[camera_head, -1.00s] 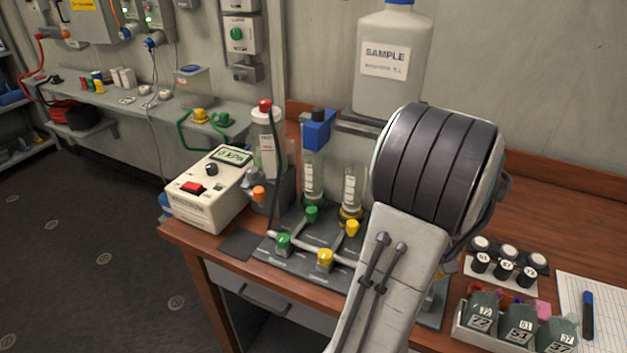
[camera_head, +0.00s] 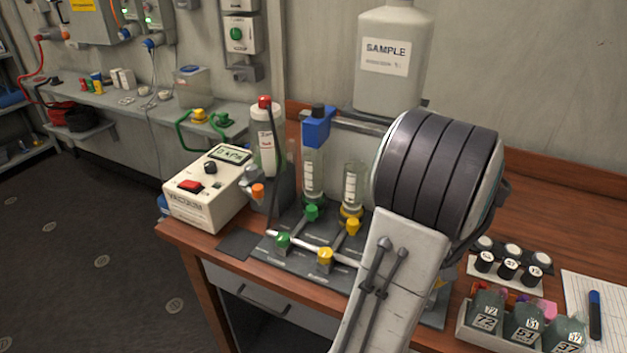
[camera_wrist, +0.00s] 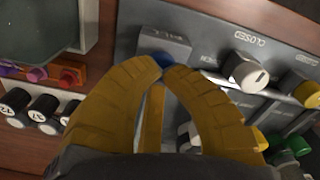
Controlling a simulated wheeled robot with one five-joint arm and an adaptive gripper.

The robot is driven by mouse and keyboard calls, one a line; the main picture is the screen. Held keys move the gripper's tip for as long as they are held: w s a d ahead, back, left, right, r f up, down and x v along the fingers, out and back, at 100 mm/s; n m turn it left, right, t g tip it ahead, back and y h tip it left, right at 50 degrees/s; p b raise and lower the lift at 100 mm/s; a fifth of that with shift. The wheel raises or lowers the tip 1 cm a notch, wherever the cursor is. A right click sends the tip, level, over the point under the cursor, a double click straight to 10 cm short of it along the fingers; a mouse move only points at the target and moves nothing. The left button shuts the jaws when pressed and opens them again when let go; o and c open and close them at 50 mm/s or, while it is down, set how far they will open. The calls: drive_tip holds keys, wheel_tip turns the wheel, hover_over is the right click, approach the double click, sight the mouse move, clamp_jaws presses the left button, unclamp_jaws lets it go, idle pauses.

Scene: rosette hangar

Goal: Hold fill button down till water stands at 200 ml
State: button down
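My gripper (camera_wrist: 161,66) shows in the wrist view with its two yellow-brown fingers bowed inward and their tips nearly meeting. It looks shut and empty. In the head view my arm hides the gripper and the button. Two clear graduated cylinders, a left one (camera_head: 311,172) and a right one (camera_head: 352,187), stand upright; I cannot make out a water level or the 200 ml mark.
A white SAMPLE bottle (camera_head: 390,80) stands behind my arm. Green valve handles (camera_head: 283,241) and yellow valve handles (camera_head: 325,257) lie left of the arm. A vacuum pump box (camera_head: 205,190) stands further left. At right are vials (camera_head: 508,268) and a numbered tray (camera_head: 468,333).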

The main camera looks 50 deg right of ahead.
drive_tip(key=shift+f+b, duration=0.45)
drive_tip(key=shift+f, duration=0.1)
idle(0.5)
drive_tip(key=shift+r, duration=0.1)
idle(3.0)
drive_tip(key=shift+r+p, duration=3.1)
drive_tip(key=shift+r, duration=0.55)
drive_tip(key=c, duration=1.9)
unclamp_jaws()
drive_tip(key=shift+c, duration=0.2)
clamp_jaws()
